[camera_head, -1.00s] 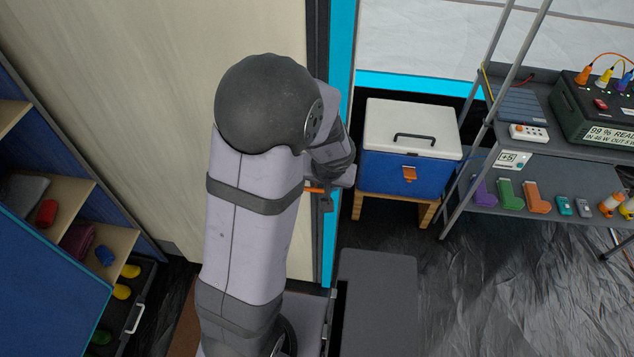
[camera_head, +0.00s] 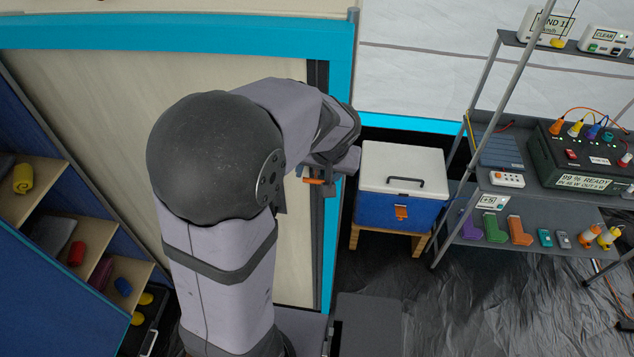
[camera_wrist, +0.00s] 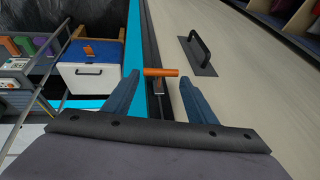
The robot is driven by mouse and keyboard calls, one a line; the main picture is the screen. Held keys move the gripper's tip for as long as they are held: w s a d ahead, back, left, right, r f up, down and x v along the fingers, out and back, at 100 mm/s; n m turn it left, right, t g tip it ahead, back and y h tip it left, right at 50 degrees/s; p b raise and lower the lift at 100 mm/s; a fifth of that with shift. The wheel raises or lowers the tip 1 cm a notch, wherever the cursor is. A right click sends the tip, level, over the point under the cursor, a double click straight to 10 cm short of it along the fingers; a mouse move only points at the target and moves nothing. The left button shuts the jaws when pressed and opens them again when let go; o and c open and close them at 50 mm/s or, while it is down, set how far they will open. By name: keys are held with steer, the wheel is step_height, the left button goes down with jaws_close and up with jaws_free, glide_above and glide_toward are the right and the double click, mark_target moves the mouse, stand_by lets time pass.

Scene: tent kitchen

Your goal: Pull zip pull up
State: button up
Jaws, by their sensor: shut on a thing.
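The orange zip pull (camera_wrist: 160,72) spans the gap between the two blue fingertips of my gripper (camera_wrist: 159,78) in the wrist view. My gripper is shut on it. In the head view a small part of the orange pull (camera_head: 313,181) shows beneath my gripper at the right side of the beige door panel (camera_head: 110,95). The dark zip strip (camera_head: 318,78) runs up along that panel, beside the cyan frame (camera_head: 342,70). It also shows in the wrist view (camera_wrist: 150,35). My arm hides part of the panel and the lower strip.
A blue cooler (camera_head: 375,208) with a white lid stands on a wooden stand right of the frame. A metal shelf rack (camera_head: 470,215) is farther right. Open blue shelving (camera_head: 100,225) stands left. A black handle (camera_wrist: 199,50) sits on the panel.

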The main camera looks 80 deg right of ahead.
step_height(320, 180, up, 13)
steer(key=p, duration=0.6)
steer(key=shift+r, duration=0.15)
steer(key=shift+d, duration=0.1)
steer(key=o, duration=1.4)
steer(key=shift+c, duration=0.2)
steer(key=shift+o, duration=0.9)
steer(key=shift+r, duration=0.1)
step_height(320, 180, up, 7)
steer(key=b, duration=0.3)
glide_above(317, 180)
steer(key=s+a, duration=0.1)
steer(key=a, duration=0.2)
steer(key=shift+s+d+f, duration=0.1)
steer(key=shift+s+f, duration=0.1)
